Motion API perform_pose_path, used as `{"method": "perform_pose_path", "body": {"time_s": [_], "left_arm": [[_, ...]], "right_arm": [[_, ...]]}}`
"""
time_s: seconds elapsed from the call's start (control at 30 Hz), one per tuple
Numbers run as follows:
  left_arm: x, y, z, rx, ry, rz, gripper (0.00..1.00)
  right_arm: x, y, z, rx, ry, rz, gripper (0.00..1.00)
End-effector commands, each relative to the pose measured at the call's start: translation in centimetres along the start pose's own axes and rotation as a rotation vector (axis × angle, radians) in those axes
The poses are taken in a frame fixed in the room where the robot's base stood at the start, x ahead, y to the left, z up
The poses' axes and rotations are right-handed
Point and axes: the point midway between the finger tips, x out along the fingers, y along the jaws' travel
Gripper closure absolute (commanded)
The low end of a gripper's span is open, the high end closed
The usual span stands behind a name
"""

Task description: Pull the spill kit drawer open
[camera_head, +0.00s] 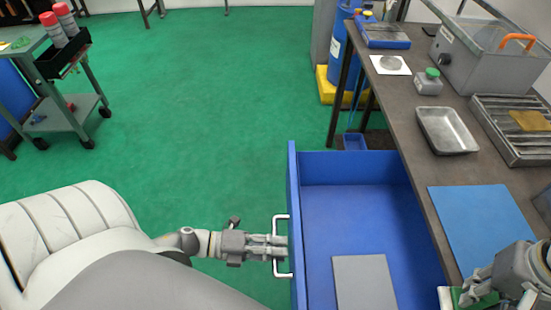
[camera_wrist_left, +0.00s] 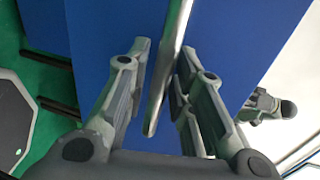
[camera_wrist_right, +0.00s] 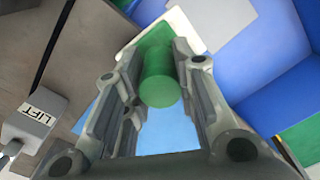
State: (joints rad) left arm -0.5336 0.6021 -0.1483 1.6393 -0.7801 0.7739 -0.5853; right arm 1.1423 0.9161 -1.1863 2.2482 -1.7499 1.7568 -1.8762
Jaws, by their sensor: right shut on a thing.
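The blue drawer (camera_head: 293,215) stands pulled out to the left from under the workbench, its inside visible. Its silver bar handle (camera_head: 281,219) is on the outer front face. My left gripper (camera_head: 280,248) is at the handle, fingers on either side of it. In the left wrist view the handle bar (camera_wrist_left: 168,70) runs between the two fingers with gaps beside it, so this gripper (camera_wrist_left: 165,85) is open. My right gripper (camera_wrist_right: 155,85) is shut on a green cylindrical grip (camera_wrist_right: 160,75) with a white part behind it, over the bench's near edge.
A grey flat piece (camera_head: 364,282) lies in the drawer. The workbench (camera_head: 440,175) holds a blue mat (camera_head: 485,228), a metal tray (camera_head: 447,130), a green-capped bottle (camera_head: 428,82) and a slatted rack (camera_head: 505,130). A cart (camera_head: 65,118) stands far left. Green floor left of the drawer is clear.

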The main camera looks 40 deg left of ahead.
Motion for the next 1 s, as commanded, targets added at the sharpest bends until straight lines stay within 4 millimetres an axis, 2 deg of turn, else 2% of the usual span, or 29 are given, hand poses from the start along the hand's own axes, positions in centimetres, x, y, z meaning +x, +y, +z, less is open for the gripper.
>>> {"method": "perform_pose_path", "body": {"time_s": [0.33,0.47,0.57,0.8,1.0], "left_arm": [[0.0,-0.1,0.0,0.000,0.000,-0.001,0.66],[-0.9,0.0,0.0,-0.002,-0.001,0.001,0.66],[-2.5,0.1,-0.1,-0.001,0.001,0.003,0.66],[-7.8,0.1,-0.1,-0.002,0.000,0.004,0.66],[-10.9,0.1,0.0,-0.001,0.000,0.002,0.66]], "right_arm": [[0.0,0.0,0.0,0.000,0.000,0.000,0.96],[0.0,0.0,0.0,0.000,0.000,0.000,0.96],[0.0,0.0,0.0,0.000,0.000,0.000,0.96],[0.0,0.0,0.0,0.000,0.000,0.000,0.96],[0.0,0.0,0.0,0.000,0.000,0.000,0.96]]}}
